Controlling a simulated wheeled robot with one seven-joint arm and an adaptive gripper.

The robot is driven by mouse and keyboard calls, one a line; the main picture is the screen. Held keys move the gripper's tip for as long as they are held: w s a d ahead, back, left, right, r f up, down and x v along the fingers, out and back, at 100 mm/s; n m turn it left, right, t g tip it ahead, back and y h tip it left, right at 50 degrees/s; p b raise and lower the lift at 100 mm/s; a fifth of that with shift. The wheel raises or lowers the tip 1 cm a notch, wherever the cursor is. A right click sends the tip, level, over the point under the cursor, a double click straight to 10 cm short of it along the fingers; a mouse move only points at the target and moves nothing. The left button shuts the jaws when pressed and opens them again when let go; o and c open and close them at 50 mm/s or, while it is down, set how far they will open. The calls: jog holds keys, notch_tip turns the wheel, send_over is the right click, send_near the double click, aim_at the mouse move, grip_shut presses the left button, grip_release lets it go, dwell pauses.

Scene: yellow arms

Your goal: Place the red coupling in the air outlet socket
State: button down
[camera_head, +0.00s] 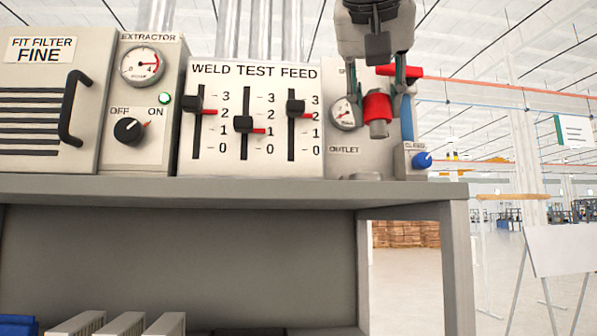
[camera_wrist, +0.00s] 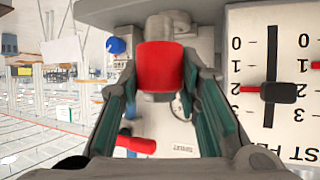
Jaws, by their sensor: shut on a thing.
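The red coupling (camera_head: 377,107) has a grey metal end that points down in the head view. It also shows in the wrist view (camera_wrist: 160,68), large, between my fingers. My gripper (camera_head: 383,94) is shut on it, in front of the right-hand outlet panel (camera_head: 345,165). The fingers flank the red body on both sides in the wrist view (camera_wrist: 160,75). The panel reads "OUTLET" low down. I cannot tell whether the coupling touches anything there.
A red lever (camera_head: 399,71) and a pressure gauge (camera_head: 343,113) sit close to my gripper. A blue bleed knob (camera_head: 422,160) is at lower right. The weld test feed panel (camera_head: 270,140) with sliders is left. The grey shelf (camera_head: 250,187) runs below.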

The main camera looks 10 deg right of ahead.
jog(key=w+d, duration=0.1)
jog(key=w, duration=0.3)
jog(key=w+d+f+p, duration=0.1)
jog(key=w, duration=0.3)
jog(key=w+p, duration=0.1)
jog(key=w, duration=0.3)
jog(key=shift+w+d+f, duration=0.15)
jog(key=shift+w+d, duration=0.15)
jog(key=shift+d, duration=0.1)
jog(key=shift+f, duration=1.75)
jog(key=c, duration=1.2)
grip_release()
